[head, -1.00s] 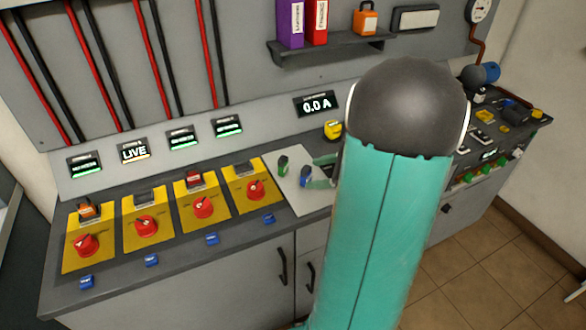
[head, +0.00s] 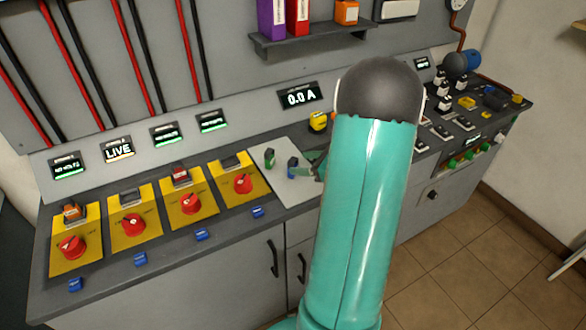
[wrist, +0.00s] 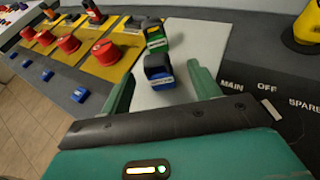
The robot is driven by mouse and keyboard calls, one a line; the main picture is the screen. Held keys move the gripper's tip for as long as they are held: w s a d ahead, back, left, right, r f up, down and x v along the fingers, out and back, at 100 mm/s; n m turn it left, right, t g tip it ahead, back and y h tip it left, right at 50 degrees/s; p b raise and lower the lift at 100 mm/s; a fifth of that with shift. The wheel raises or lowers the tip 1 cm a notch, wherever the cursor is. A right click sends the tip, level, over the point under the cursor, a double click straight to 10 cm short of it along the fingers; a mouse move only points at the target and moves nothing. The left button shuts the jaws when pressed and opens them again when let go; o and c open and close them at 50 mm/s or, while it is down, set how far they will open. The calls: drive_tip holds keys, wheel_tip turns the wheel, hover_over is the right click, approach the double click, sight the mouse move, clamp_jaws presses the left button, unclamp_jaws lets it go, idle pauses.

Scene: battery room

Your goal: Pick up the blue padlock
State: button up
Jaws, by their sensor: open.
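The blue padlock (wrist: 158,70) sits on a pale grey mat (wrist: 203,44) on the bench, with a white label on its front. In the wrist view it lies ahead of my open gripper (wrist: 162,88), between the lines of the two green fingers and apart from them. In the head view the blue padlock (head: 293,167) shows just left of my gripper (head: 316,168), which my arm partly hides. A green padlock (wrist: 155,38) stands right behind the blue one in the wrist view; it also shows in the head view (head: 270,157).
Yellow panels with red rotary switches (head: 243,184) line the bench left of the mat. Small blue tags (head: 257,212) lie along the front edge. A yellow object (head: 318,121) stands behind the mat. A shelf (head: 310,42) with binders hangs above.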

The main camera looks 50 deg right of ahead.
sight(293, 160)
drive_tip(key=x, duration=0.4)
drive_tip(key=shift+a+f, duration=0.1)
drive_tip(key=shift+a, duration=0.05)
drive_tip(key=c, duration=1.1)
